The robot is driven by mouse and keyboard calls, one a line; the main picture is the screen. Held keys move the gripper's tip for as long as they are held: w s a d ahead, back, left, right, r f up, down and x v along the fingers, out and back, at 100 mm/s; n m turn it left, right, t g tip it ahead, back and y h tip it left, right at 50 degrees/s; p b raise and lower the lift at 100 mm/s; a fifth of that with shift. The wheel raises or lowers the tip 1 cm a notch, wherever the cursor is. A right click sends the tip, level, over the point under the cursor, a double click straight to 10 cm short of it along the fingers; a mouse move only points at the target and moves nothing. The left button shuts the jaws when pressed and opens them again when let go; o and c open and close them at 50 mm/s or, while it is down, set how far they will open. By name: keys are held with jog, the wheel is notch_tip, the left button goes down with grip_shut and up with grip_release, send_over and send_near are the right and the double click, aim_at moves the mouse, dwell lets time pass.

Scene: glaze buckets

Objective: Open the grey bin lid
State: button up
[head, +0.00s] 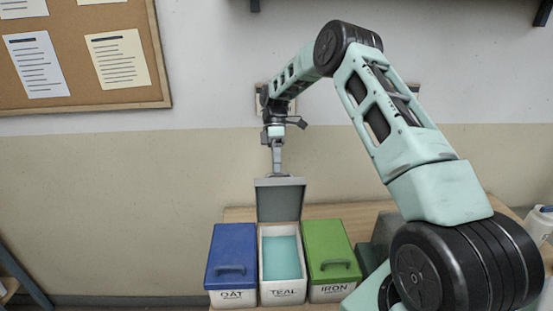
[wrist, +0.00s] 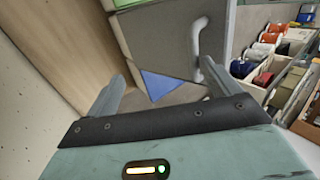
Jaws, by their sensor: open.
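The grey lid (head: 279,203) stands raised, roughly upright, at the back of the middle bin (head: 282,296), labelled TEAL. The bin is open at the top and teal glaze shows inside. My gripper (head: 277,170) is at the lid's upper edge, pointing down. In the wrist view, my gripper (wrist: 163,72) is open, with its two fingers apart and nothing between them. The grey lid (wrist: 155,40) fills the upper middle there, and its pale handle (wrist: 197,45) is close by the right fingertip. I cannot tell whether they touch.
A blue-lidded bin (head: 232,250) labelled OAT stands shut on the left. A green-lidded bin (head: 331,248) labelled IRON stands shut on the right. All sit on a wooden bench (head: 240,214) against the wall. A noticeboard (head: 85,60) hangs at upper left.

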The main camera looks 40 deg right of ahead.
jog(key=shift+o, duration=0.8)
jog(key=shift+s+d+f, duration=0.1)
jog(key=shift+d+f, duration=0.05)
jog(key=shift+f, duration=0.45)
jog(key=shift+r, duration=0.2)
jog(key=shift+c, duration=1)
jog(key=shift+r, duration=0.35)
jog(key=c, duration=0.3)
notch_tip(320, 180, up, 10)
jog(key=b, duration=0.3)
jog(key=c, duration=0.5)
jog(key=shift+c, duration=0.2)
